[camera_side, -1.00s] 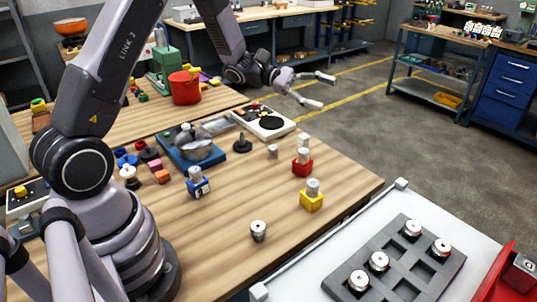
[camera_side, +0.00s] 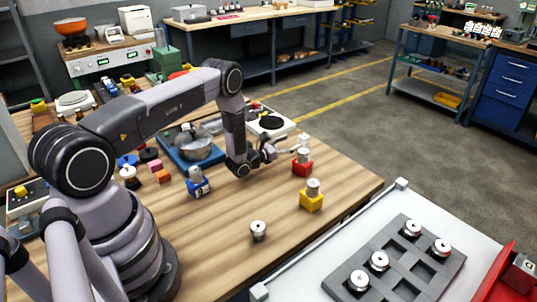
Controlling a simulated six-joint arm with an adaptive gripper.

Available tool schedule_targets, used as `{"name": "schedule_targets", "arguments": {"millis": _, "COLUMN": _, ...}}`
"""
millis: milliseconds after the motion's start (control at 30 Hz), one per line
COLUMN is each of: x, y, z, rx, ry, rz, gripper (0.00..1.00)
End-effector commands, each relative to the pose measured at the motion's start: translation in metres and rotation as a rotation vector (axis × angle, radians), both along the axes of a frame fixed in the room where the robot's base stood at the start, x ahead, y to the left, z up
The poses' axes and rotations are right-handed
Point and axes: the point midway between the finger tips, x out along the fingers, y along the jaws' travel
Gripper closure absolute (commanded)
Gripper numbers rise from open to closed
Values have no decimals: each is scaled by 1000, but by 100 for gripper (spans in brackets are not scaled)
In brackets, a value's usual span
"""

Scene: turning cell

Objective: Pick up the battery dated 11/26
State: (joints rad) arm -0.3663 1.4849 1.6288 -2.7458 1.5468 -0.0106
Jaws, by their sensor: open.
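Several small silver cylinders that look like batteries stand on the wooden table; no date is readable at this size. One is in a blue block (camera_side: 198,188), one in a yellow block (camera_side: 312,203) and one in a red block (camera_side: 302,170). Another silver cylinder (camera_side: 258,230) stands alone near the front edge. My gripper (camera_side: 288,146) is open and low over the table, just left of the cylinder (camera_side: 303,155) in the red block. I cannot tell whether its fingers touch it. A small cylinder behind the gripper is now hidden.
A grey tray (camera_side: 392,268) with several silver cylinders lies on the white surface at front right. Front table centre is mostly clear.

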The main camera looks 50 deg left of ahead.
Motion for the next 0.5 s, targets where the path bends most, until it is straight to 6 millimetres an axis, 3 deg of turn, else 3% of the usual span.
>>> {"name": "schedule_targets", "arguments": {"millis": 167, "x": 13, "y": 0, "z": 0, "rx": 1, "ry": 0, "rz": 0, "gripper": 37}}
{"name": "schedule_targets", "arguments": {"millis": 500, "x": 61, "y": -2, "z": 0, "rx": 0, "ry": 0, "rz": -1, "gripper": 37}}
